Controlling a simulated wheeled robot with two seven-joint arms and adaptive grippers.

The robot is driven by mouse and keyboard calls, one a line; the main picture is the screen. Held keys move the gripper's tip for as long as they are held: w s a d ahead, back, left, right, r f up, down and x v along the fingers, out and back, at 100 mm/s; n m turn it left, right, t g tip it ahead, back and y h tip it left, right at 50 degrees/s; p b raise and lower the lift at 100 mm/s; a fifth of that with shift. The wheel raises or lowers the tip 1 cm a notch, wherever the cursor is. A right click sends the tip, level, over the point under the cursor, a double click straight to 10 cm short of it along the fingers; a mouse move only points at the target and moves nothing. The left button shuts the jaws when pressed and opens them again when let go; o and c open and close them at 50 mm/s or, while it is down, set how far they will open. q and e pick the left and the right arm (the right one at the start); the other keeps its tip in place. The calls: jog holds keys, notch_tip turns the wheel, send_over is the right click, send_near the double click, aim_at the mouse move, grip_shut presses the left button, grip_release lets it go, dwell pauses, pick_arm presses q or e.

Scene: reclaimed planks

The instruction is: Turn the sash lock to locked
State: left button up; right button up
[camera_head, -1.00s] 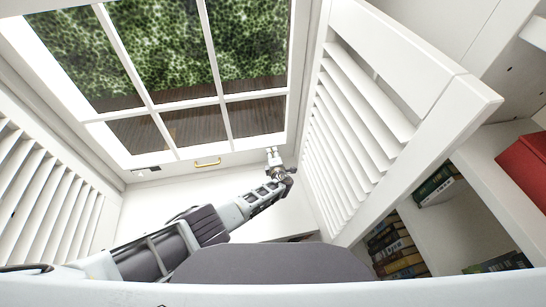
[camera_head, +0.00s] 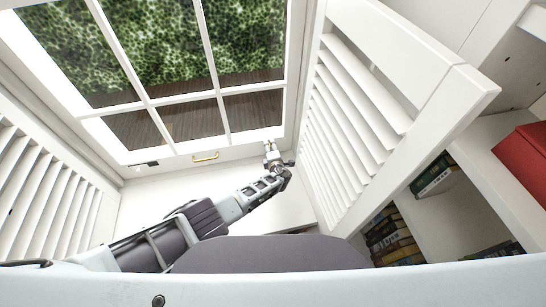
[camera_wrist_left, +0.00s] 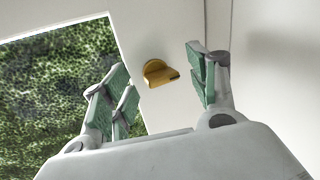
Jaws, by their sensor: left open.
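The sash lock (camera_wrist_left: 158,73) is a small brass piece with a rounded base and a short flat lever, on the white window frame. In the left wrist view it shows between the fingers of my left gripper, with the lever pointing to the right. In the head view my left gripper (camera_head: 271,148) is at the lower right corner of the window and largely hides the lock. The gripper is open, with green-padded fingers on either side of the lock. I cannot tell how far the lock is from the fingertips. My right gripper is not in view.
A brass handle (camera_head: 205,157) is on the lower window rail, left of my gripper. A white louvred shutter (camera_head: 345,130) stands close on the right, another shutter (camera_head: 45,200) on the left. Shelves with books (camera_head: 392,238) are at the far right.

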pick_arm(q)
jog(key=shift+s, duration=0.35)
jog(key=shift+s+d+r, duration=0.15)
jog(key=shift+s+r, duration=0.1)
jog(key=shift+s, duration=0.25)
jog(key=v, duration=1)
jog(key=shift+r, duration=0.15)
dwell(0.6)
jog(key=shift+w+a, duration=0.15)
jog(key=shift+a, duration=0.05)
jog(key=shift+x, duration=2.65)
jog(key=shift+d, duration=0.1)
jog(key=shift+x, duration=2.15)
